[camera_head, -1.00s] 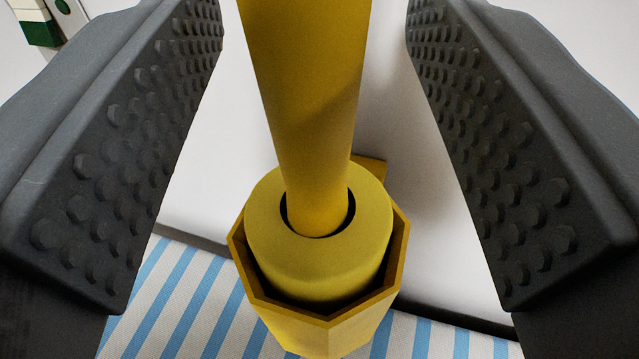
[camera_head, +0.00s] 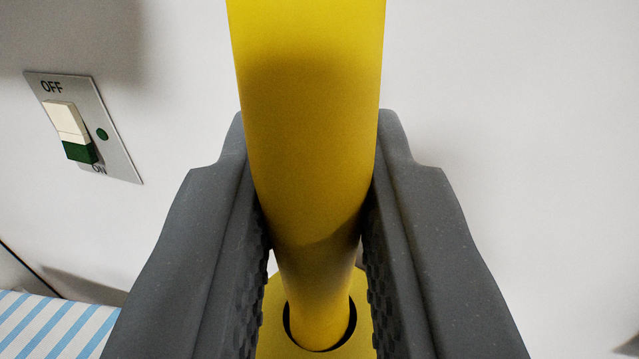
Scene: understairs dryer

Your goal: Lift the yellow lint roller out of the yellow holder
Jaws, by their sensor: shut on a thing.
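The yellow lint roller (camera_head: 308,110) runs down the middle of the head view, its handle towards me. My gripper (camera_head: 316,235) is shut on the handle, one grey studded finger pressed on each side.
A switch plate (camera_head: 118,155) marked OFF and ON, with a white and green rocker, is on the white wall at left. A blue-and-white striped surface (camera_head: 50,330) lies at the lower left. The wall at right is bare.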

